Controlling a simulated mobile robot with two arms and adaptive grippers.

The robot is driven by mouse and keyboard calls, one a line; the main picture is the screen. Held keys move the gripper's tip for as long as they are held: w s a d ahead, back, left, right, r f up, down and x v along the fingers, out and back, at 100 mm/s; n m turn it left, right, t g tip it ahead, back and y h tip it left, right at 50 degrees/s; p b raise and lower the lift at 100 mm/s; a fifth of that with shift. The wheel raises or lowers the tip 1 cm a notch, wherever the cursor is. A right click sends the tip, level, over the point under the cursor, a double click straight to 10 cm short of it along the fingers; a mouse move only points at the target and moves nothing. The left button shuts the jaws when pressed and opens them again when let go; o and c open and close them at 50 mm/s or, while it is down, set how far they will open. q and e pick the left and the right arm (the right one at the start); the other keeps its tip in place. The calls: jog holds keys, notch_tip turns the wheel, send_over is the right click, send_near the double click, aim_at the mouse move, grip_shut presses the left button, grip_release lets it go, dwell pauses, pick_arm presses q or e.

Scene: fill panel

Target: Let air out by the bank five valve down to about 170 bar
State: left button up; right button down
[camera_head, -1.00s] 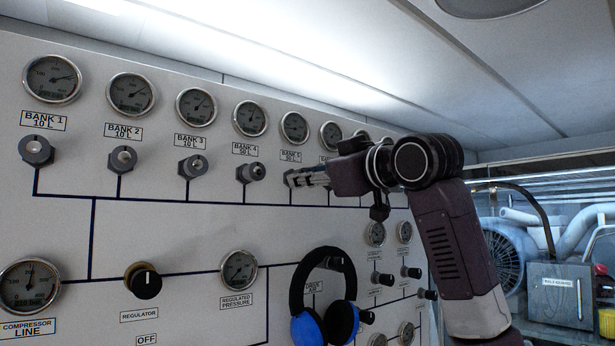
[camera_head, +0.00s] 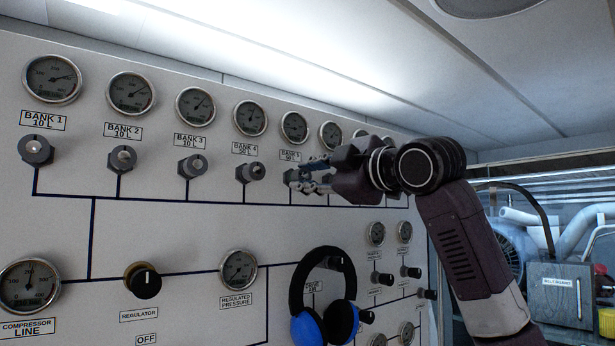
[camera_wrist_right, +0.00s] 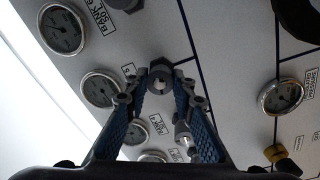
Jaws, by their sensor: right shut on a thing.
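The bank five gauge (camera_head: 294,127) sits above the BANK 5 label (camera_head: 290,156) in the head view; its needle is too small to read exactly. The gauge also shows in the right wrist view (camera_wrist_right: 100,90). The bank five valve (camera_wrist_right: 160,68) is a dark knob between the fingertips in the right wrist view; in the head view my fingers mostly hide it. My right gripper (camera_head: 302,182) is at the panel under that gauge. In the right wrist view its blue-padded fingers (camera_wrist_right: 161,80) are shut on the valve. My left gripper is out of view.
The bank four valve (camera_head: 251,172) sits just left of my fingers. Blue and black headphones (camera_head: 324,300) hang on the panel below. The regulator knob (camera_head: 143,280) is at lower left. A grey box (camera_head: 560,294) and pipes stand at right, past the panel.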

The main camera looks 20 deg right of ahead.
dwell(0.5)
jog(key=c, duration=1.6)
grip_release()
jog(key=shift+w, duration=0.1)
jog(key=shift+v, duration=6)
jog(key=shift+d, duration=0.1)
